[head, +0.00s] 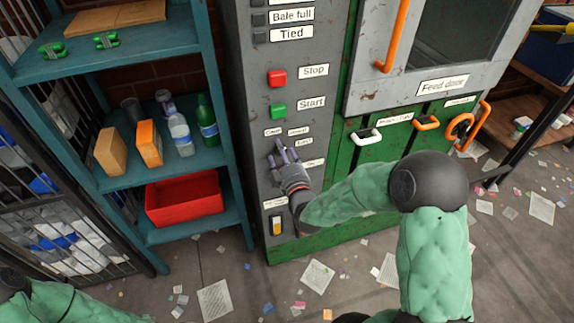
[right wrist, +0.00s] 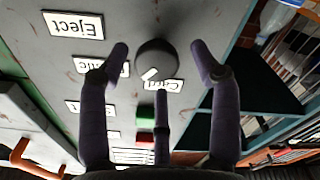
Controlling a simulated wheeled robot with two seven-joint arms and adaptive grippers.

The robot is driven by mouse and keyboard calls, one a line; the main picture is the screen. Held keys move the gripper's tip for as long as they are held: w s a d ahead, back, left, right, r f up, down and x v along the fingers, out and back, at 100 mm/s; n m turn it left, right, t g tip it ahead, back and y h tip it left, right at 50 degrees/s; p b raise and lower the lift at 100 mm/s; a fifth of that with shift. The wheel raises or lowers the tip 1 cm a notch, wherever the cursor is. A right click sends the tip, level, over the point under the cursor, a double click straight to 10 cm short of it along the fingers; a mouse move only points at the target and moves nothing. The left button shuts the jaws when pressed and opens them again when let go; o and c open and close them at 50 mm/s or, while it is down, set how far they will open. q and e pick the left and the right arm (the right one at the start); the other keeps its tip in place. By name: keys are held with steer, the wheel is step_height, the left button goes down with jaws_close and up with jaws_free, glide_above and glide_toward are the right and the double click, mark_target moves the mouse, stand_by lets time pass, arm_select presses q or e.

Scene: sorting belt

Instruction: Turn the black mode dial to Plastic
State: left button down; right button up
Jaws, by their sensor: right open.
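The black mode dial (right wrist: 157,58) is on the grey panel, seen upside down in the right wrist view. Its white pointer mark is at its lower left, between a label starting "Ca" (right wrist: 168,85) and a partly hidden label ending in "tic" (right wrist: 123,69). My right gripper (right wrist: 160,62) is open, its fingers spread around the dial with gaps visible beside it. I cannot tell whether any finger touches it. In the head view my right gripper (head: 283,153) is at the panel and largely hides the dial. My left gripper is out of view.
Red Stop (head: 277,78) and green Start (head: 278,111) buttons sit above the gripper. An Eject label (right wrist: 75,24) is near the dial. A teal shelf (head: 170,180) with bottles, blocks and a red bin (head: 184,199) stands left. Orange and white handles project right.

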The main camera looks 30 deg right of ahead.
steer(key=v, duration=1.1)
steer(key=shift+a, duration=0.1)
steer(key=w+d+m+p, duration=0.1)
steer(key=w+p, duration=0.2)
steer(key=w+d+m+y+p, duration=0.1)
steer(key=w+m+p, duration=0.1)
steer(key=w, duration=0.2)
steer(key=w+d+m+y+p, duration=0.1)
steer(key=w+m+p, duration=0.1)
steer(key=w+p, duration=0.1)
steer(key=shift+w+d+f+p, duration=0.1)
steer(key=shift+w+f+p, duration=0.1)
steer(key=shift+p, duration=0.1)
stand_by(0.4)
